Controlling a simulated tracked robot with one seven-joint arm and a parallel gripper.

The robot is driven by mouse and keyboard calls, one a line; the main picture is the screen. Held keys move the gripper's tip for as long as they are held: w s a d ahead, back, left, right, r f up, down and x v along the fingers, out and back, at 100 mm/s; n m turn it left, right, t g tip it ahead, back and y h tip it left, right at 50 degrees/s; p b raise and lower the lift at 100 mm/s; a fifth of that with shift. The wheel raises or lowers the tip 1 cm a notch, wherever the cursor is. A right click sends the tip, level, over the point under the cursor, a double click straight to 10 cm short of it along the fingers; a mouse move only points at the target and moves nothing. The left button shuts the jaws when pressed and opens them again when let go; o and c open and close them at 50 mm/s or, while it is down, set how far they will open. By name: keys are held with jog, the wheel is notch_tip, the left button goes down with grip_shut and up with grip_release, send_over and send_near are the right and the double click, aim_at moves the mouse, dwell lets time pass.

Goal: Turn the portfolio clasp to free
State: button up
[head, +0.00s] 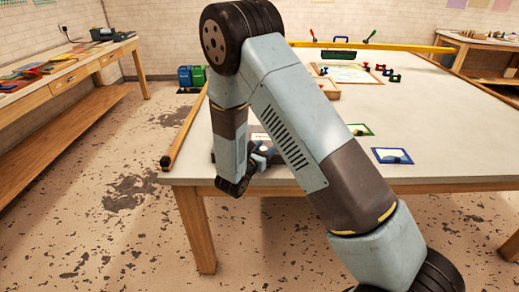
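My arm fills the middle of the head view and bends down to the table's near left part. My gripper (264,156) is at the low end of the arm, close over the table top near its front edge. Its fingers are small and mostly covered by my own arm, so their opening does not show. A flat, pale item with reddish marks (259,137) shows just behind the gripper, largely hidden. I cannot tell whether it is the portfolio. No clasp can be made out, nor whether the gripper touches anything.
The pale table (440,125) has a wooden rail (184,137) along its left edge. A green-framed piece (360,129) and a blue-framed piece (392,155) lie right of my arm. A yellow bar (385,47) crosses the back. The right part of the table is mostly clear.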

jog(key=v, duration=1.4)
jog(key=shift+w, duration=0.1)
jog(key=shift+c, duration=0.2)
